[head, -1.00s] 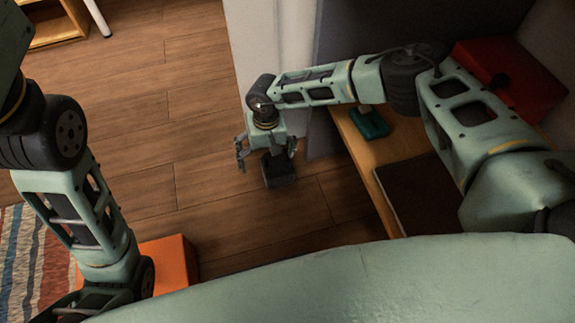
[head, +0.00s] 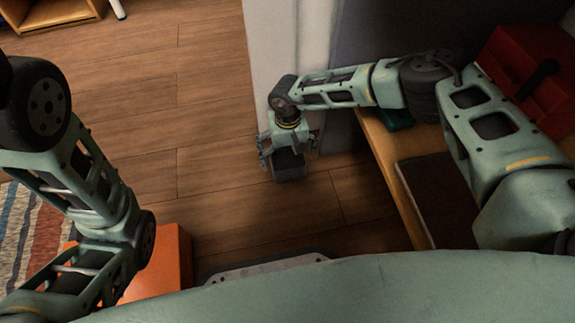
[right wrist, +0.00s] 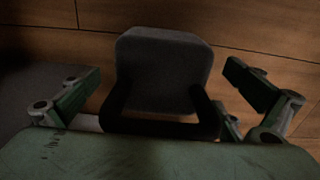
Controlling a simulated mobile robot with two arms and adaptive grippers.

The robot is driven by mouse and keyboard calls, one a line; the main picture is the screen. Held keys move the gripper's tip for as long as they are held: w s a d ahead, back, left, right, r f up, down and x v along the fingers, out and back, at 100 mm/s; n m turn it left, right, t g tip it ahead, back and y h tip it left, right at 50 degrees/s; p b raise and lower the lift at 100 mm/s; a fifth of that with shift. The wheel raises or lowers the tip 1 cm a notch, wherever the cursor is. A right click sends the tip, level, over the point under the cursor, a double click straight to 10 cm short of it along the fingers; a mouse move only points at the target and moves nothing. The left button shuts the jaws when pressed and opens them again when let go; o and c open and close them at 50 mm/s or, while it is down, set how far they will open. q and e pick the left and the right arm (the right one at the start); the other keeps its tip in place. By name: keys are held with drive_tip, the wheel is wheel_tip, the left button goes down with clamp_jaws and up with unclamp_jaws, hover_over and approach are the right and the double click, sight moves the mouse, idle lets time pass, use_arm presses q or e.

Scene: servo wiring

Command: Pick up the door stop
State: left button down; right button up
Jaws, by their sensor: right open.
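The door stop (head: 289,170) appears to be the dark grey block below my right gripper in the head view. In the right wrist view the grey block (right wrist: 165,70) has a black loop like a handle on its near side. My right gripper (head: 289,148) is open, pointing down, with one finger to each side of the block. In the right wrist view the fingers (right wrist: 163,85) stand apart, with gaps between them and the block. I cannot tell how high the fingers are above the floor. My left gripper is out of view.
A wooden bench (head: 390,155) on the right bears a red toolbox (head: 525,80), a dark flat panel (head: 440,200) and a teal object (head: 398,120). A white wall edge (head: 272,45) stands behind the gripper. An orange box (head: 165,265) is at lower left. Wooden floor (head: 170,100) is open to the left.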

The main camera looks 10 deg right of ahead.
drive_tip(key=shift+f, duration=0.85)
drive_tip(key=shift+r, duration=0.1)
drive_tip(key=c, duration=2)
drive_tip(key=shift+c, duration=0.8)
drive_tip(key=shift+r, duration=0.2)
